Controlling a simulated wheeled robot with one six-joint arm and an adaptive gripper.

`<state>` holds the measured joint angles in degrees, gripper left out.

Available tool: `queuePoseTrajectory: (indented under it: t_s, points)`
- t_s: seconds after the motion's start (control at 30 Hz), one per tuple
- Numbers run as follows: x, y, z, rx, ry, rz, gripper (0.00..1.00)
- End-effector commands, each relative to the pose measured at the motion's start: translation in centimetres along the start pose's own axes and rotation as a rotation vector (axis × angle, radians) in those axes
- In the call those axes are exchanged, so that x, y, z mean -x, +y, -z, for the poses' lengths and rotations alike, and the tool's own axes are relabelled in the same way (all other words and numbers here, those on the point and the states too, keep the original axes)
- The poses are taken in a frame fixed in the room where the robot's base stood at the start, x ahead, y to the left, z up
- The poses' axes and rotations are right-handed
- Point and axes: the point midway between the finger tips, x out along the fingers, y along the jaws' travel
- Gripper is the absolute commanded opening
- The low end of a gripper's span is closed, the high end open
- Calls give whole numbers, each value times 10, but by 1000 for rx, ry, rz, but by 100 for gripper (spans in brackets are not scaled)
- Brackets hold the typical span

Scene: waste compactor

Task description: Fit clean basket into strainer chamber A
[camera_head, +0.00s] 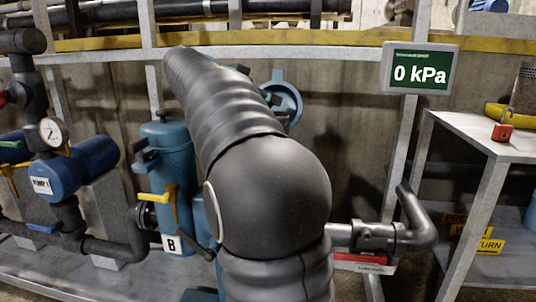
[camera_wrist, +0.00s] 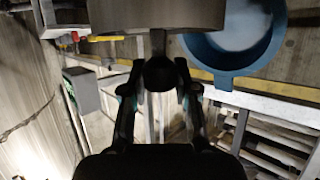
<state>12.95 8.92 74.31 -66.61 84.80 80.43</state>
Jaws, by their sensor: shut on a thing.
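My gripper (camera_wrist: 160,76) is shut on the dark knob of a stem in the wrist view. The stem joins a broad grey round body (camera_wrist: 155,14), apparently the clean basket, cut off by the top edge. A blue ring-shaped part (camera_wrist: 228,62) with a pale inside lies to its right, partly behind it. I cannot tell whether this is the mouth or the lid of strainer chamber A. In the head view my arm hides the gripper, the held basket and most of chamber A. A teal round part (camera_head: 287,97) shows behind my arm.
Teal chamber B (camera_head: 175,180) stands left of my arm, with a yellow-handled valve (camera_head: 157,198). A display (camera_head: 420,69) reads 0 kPa. On the right-hand table (camera_head: 470,127) are a red padlock (camera_head: 502,132) and a mesh cylinder (camera_head: 526,90) at a yellow tray. Pipes run low.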

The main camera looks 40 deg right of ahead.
Motion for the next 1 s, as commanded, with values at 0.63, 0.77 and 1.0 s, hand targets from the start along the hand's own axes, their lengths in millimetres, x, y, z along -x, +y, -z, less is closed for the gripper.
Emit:
queuePoseTrajectory:
  t_s: [0.63, 0.77, 1.0]
  points:
    - [-32, 1, -76, -1, 1, -1, 0]
    - [-40, 1, -93, -2, 1, -1, 0]
    - [-40, 1, -94, -3, 1, -1, 0]
